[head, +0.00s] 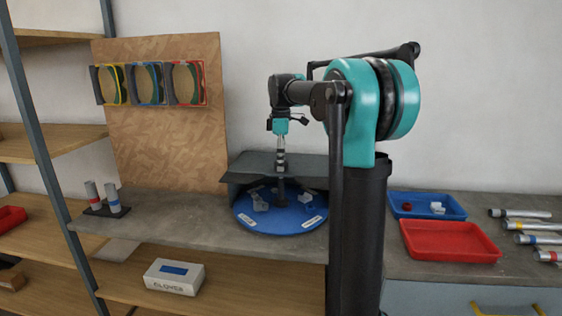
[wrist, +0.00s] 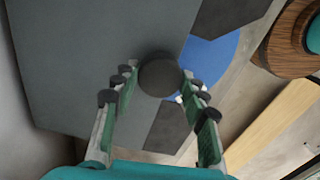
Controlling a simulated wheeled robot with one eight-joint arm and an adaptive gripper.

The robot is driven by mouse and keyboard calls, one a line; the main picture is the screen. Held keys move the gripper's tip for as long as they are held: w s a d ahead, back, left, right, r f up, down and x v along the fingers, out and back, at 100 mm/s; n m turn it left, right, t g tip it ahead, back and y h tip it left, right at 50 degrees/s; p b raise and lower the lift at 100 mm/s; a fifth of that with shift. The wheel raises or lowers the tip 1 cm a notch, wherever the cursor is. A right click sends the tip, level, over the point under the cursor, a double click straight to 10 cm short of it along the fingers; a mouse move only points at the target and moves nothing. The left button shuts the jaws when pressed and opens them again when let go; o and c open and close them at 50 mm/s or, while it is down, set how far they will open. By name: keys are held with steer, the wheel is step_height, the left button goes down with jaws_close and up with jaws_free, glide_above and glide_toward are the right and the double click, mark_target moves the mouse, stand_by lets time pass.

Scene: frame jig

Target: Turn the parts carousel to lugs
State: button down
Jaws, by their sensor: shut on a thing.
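The parts carousel (head: 283,223) is a round blue disc on the grey bench in the head view, with grey metal parts and white labels on it. The label words are too small to read. A dark upright knob (head: 282,190) rises from its middle. My gripper (head: 281,164) points down from above and is shut on this knob. In the wrist view the knob's round dark top (wrist: 158,75) sits between the fingertips. A slice of the blue disc (wrist: 214,58) shows beyond the right finger. A dark grey cover (head: 250,166) hides the disc's back part.
Two capped cylinders (head: 113,200) stand on the bench's left. A blue tray (head: 400,212), a red tray (head: 450,258) and several tubes (head: 525,226) lie right. A glove box (head: 174,284) sits on the lower shelf.

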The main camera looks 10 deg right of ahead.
steer(key=shift+n, duration=4.1)
steer(key=c, duration=0.8)
jaws_free()
step_height(320, 180, up, 12)
